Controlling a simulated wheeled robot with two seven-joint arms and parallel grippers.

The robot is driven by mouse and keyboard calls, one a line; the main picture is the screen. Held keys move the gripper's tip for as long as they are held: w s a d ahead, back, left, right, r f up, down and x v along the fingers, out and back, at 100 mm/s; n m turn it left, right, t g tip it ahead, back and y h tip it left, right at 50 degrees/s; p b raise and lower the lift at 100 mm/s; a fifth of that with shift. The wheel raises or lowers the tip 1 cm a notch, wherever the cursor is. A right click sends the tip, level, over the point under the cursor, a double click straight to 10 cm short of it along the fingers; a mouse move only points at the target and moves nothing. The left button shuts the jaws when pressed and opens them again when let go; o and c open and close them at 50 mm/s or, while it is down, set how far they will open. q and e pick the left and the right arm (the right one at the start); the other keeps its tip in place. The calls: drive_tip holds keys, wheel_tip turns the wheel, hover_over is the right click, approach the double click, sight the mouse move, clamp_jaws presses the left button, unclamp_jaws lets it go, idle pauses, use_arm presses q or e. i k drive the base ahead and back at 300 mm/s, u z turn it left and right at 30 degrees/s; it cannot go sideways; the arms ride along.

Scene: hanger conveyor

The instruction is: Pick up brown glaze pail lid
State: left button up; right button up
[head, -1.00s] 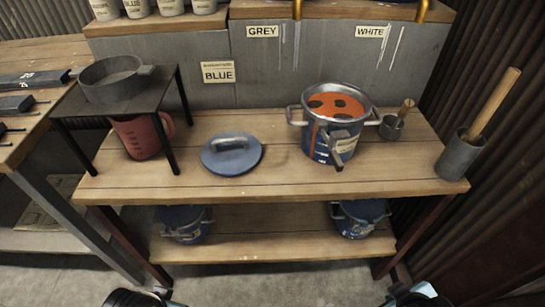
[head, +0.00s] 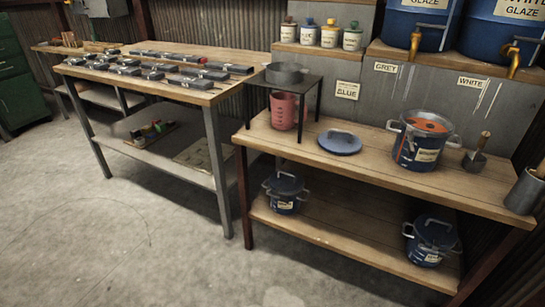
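A round blue lid (head: 338,144) with a handle lies flat on the upper wooden shelf of the bench, apart from any pail. To its right stands an open blue pail (head: 408,155) with orange-red contents and dark patches. Its label is too small to read. Two more blue pails with lids on stand on the lower shelf, one at the left (head: 284,205) and one at the right (head: 424,257). I cannot tell from the labels which lid belongs to the brown glaze. Neither of my grippers is in view.
A small black stand (head: 316,85) holds a grey bowl (head: 285,72) above a red jug (head: 283,110). A mortar with pestle (head: 473,161) and a grey cylinder (head: 522,192) are at the right. A second table (head: 215,92) holds several grey blocks. The floor in front is clear.

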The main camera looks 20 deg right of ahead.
sight(334, 141)
drive_tip(key=u, duration=0.7)
drive_tip(key=i, duration=0.45)
drive_tip(key=z, duration=0.75)
drive_tip(key=i, duration=1)
drive_tip(key=z, duration=1.05)
